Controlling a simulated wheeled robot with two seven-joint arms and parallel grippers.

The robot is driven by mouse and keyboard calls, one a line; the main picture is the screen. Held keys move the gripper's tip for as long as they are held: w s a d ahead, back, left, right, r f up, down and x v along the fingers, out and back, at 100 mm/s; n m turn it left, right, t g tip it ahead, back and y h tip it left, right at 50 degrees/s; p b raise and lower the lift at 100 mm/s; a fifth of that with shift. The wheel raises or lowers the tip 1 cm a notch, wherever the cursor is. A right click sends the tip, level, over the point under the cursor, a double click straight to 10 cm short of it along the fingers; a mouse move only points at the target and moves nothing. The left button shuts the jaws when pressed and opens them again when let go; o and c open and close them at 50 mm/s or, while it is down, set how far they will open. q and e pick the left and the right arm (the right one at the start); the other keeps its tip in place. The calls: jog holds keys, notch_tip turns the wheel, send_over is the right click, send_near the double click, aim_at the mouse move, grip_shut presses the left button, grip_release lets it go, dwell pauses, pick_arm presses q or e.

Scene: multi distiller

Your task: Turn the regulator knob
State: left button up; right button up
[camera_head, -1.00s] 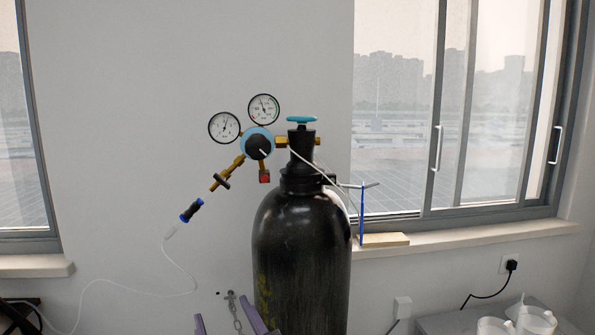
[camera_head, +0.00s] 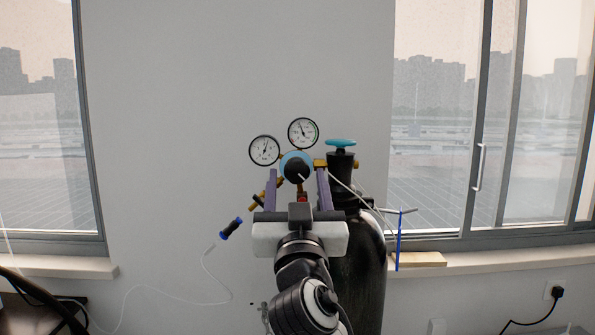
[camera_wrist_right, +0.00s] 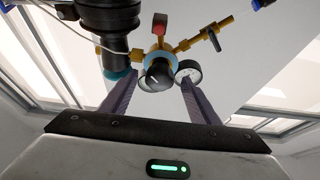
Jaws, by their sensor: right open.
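The regulator knob (camera_head: 297,170) is black with a white mark and sits on a blue-ringed brass regulator body (camera_head: 286,158). Two round gauges (camera_head: 264,150) stand above and left of it. My right gripper (camera_head: 297,174) is open, its two purple fingers pointing up on either side of the knob in the head view. In the right wrist view the knob (camera_wrist_right: 159,74) lies between the fingers (camera_wrist_right: 156,82), with no clear contact. I cannot tell the remaining depth gap. My left gripper is not in view.
The black gas cylinder (camera_head: 358,275) with a teal top valve (camera_head: 341,142) stands right of the gripper, partly behind my arm. A blue-ended hose fitting (camera_head: 231,228) hangs at left with a white tube. A window sill (camera_head: 470,257) is at right.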

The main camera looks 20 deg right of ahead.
jog(key=shift+w+d+r, duration=0.2)
jog(key=shift+w+r, duration=0.1)
jog(key=shift+w, duration=0.3)
